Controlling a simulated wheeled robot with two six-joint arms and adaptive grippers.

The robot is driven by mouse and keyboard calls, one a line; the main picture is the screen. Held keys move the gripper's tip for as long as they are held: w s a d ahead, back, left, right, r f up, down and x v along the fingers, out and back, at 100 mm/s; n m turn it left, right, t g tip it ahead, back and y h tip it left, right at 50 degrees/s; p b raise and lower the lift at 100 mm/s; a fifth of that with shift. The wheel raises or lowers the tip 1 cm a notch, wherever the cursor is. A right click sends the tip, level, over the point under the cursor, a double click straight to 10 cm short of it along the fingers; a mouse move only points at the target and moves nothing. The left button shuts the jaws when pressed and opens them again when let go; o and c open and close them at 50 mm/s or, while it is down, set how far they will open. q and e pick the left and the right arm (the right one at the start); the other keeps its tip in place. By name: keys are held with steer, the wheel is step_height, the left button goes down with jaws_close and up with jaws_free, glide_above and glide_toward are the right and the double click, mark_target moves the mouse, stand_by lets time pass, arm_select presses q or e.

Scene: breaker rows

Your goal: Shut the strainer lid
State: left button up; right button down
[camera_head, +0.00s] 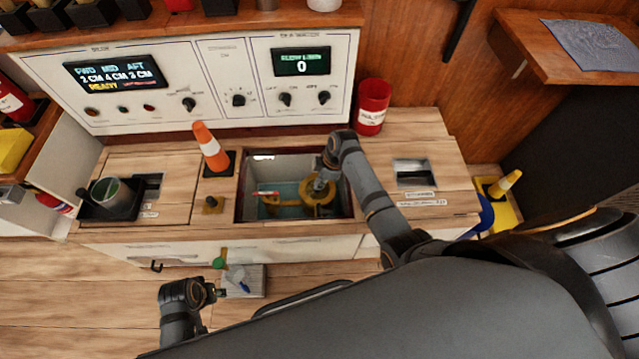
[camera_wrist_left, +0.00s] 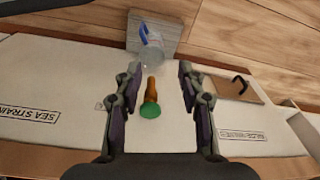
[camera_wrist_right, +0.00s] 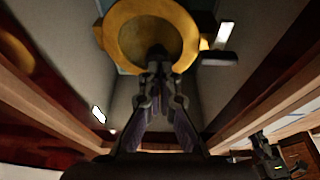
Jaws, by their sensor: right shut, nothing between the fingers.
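My right gripper (camera_head: 320,184) reaches down into the well. It is shut and empty, and its closed tips (camera_wrist_right: 158,62) overlap the near part of the yellow fitting; contact is unclear. My left gripper (camera_wrist_left: 158,76) is open and empty in front of the counter, well away from the strainer.
An orange cone (camera_head: 210,148) stands behind the well's left side, and a red canister (camera_head: 372,106) stands behind its right. A green-ended handle (camera_wrist_left: 150,106) shows between my left fingers.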

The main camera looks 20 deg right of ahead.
mark_target(326, 194)
steer(key=shift+s+f+p, duration=0.3)
steer(key=shift+f+p, duration=0.05)
steer(key=shift+f, duration=0.3)
arm_select(q)
steer(key=shift+s+a+f, duration=0.1)
steer(key=shift+a+f, duration=0.05)
steer(key=shift+f, duration=0.35)
steer(key=shift+s+a+f, duration=0.1)
steer(key=shift+f, duration=0.4)
arm_select(e)
steer(key=shift+s+a+f, duration=0.1)
steer(key=shift+f, duration=0.05)
steer(key=shift+s, duration=0.1)
steer(key=v, duration=0.8)
steer(key=shift+w+r, duration=0.25)
